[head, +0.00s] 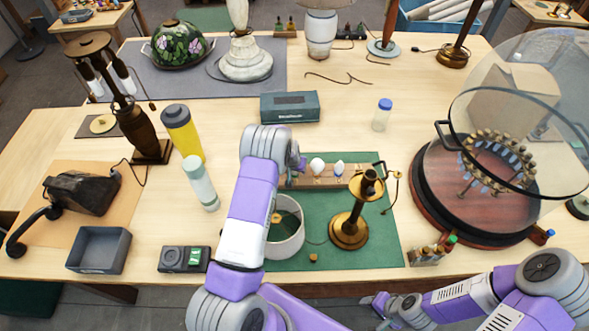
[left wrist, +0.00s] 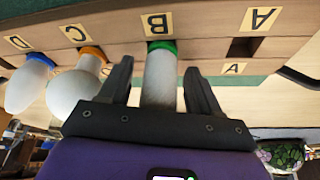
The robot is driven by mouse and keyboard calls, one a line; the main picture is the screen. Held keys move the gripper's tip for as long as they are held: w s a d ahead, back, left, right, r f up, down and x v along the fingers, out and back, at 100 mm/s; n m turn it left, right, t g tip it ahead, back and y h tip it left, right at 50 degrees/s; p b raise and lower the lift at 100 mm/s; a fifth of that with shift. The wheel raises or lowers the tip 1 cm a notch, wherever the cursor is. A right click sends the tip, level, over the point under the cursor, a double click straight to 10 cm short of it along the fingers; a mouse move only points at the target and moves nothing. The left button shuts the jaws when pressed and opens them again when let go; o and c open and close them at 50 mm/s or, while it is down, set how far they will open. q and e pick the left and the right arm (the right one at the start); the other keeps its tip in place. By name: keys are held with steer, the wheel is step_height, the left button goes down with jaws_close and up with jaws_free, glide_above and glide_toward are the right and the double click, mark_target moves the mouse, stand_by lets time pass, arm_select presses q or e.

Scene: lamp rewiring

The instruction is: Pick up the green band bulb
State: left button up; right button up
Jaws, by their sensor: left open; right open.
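The green band bulb (left wrist: 160,78) is a white tube with a green collar, seated at label B of a wooden rack (left wrist: 205,50) in the left wrist view. My left gripper (left wrist: 157,72) is open, with one finger on each side of this bulb. In the head view my left arm reaches over the rack (head: 300,181) and hides the green band bulb. My right gripper (head: 380,303) is open and empty, low at the table's front edge.
An orange-banded bulb (left wrist: 75,90) and a blue-banded bulb (left wrist: 28,85) sit beside it at C and D; hole A is empty. A brass lamp stand (head: 349,228) and a lampshade (head: 288,245) stand on the green mat (head: 385,245). A glass-covered turntable (head: 430,200) is at right.

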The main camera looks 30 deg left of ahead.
arm_select(q)
steer(key=shift+f, duration=0.1)
steer(key=shift+c, duration=0.3)
steer(key=c, duration=1)
steer(key=shift+o, duration=0.2)
steer(key=shift+w, duration=0.1)
